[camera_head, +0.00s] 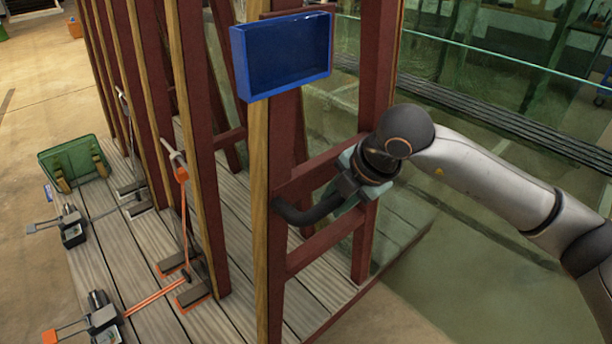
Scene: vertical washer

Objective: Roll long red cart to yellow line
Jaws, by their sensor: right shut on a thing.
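The long red cart (288,150) stands in the middle of the view, with red uprights, wooden strips and a grey plank deck (160,320). A curved black handle (300,213) sticks out from its near end frame. My right gripper (348,190) comes in from the right and is shut on this handle. Its fingertips are partly hidden by the wrist and frame. My left gripper is not in view. I cannot make out a yellow line on the floor.
A blue tray (245,62) is fixed high on the cart's near end. A green case (75,165) and clamps with orange bars (152,297) are on the deck's left side. Glass panels (480,170) stand at right. Open concrete floor (35,80) lies at left.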

